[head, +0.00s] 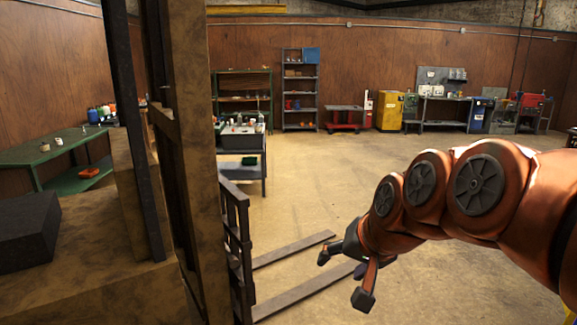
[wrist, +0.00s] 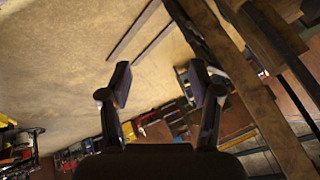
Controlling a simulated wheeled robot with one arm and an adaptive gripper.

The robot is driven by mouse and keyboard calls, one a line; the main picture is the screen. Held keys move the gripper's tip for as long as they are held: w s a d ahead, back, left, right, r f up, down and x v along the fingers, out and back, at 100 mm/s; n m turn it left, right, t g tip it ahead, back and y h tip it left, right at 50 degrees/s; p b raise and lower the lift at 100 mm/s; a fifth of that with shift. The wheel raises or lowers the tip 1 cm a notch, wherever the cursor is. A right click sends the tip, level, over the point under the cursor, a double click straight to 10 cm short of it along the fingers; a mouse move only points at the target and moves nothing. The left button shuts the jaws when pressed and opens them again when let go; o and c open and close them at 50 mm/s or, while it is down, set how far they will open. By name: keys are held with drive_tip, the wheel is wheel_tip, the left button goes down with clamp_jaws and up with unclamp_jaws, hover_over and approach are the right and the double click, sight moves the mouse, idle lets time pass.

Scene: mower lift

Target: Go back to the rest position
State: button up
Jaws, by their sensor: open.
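My gripper (head: 345,275) is at the end of my orange arm, in the lower right of the head view. It is in the air in front of the forks of a lift and holds nothing. In the wrist view my gripper (wrist: 163,88) has its two dark fingers spread apart, with only floor and distant shelves between and beyond them. The rest position itself is not marked in either view.
The lift's mast (head: 185,150) stands close on the left, with its forks (head: 293,250) low over the floor. A cart (head: 243,145) and a green table (head: 60,152) stand behind it. Shelves, a yellow cabinet (head: 389,111) and benches line the back wall. Open floor (head: 340,170) lies between.

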drive_tip(key=s+d+f+n+g+h, duration=0.1)
drive_tip(key=s+d+f+g, duration=0.1)
drive_tip(key=s+f, duration=0.3)
drive_tip(key=s+d+f+g+h, duration=0.1)
drive_tip(key=s+d+f+g, duration=0.2)
drive_tip(key=s, duration=0.9)
drive_tip(key=s+d+f+n+g+h, duration=0.1)
drive_tip(key=s+d+f+g, duration=0.2)
drive_tip(key=s+f, duration=0.5)
drive_tip(key=shift+s+d+n, duration=0.2)
drive_tip(key=shift+s+n, duration=0.1)
drive_tip(key=shift+s, duration=0.05)
drive_tip(key=shift+f, duration=0.1)
